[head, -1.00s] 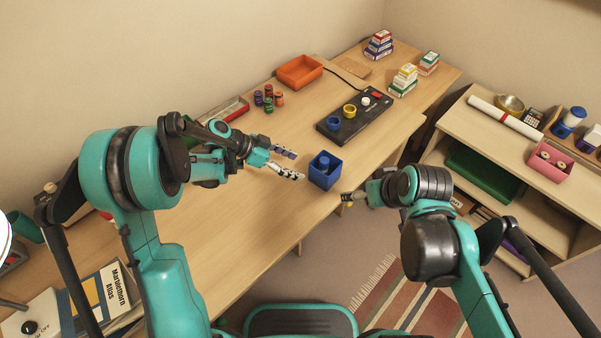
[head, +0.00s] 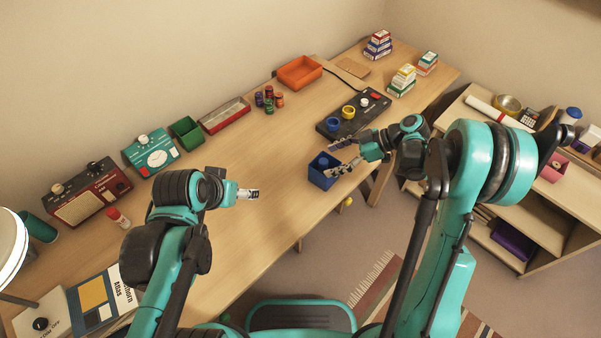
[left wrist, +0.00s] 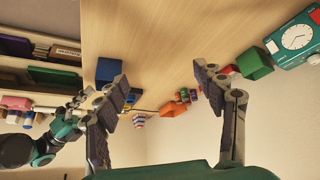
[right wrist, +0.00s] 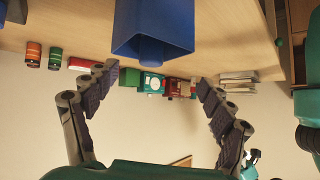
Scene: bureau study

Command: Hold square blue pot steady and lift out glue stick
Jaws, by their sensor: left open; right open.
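The square blue pot (head: 322,178) stands on the desk near its front edge. A blue round thing, likely the glue stick (head: 323,162), shows in its opening. My right gripper (head: 346,156) is open at the pot's upper right, its fingers pointing at the pot. In the right wrist view the pot (right wrist: 152,22) lies ahead, between and beyond the spread fingers. My left gripper (head: 252,194) is open and empty over the desk, well left of the pot. The left wrist view shows the pot (left wrist: 108,70) beyond one finger.
A black panel (head: 338,131) with round cups lies behind the pot. Several small jars (head: 268,100), an orange tray (head: 299,72) and a green box (head: 186,131) line the back. The desk between my left gripper and the pot is clear.

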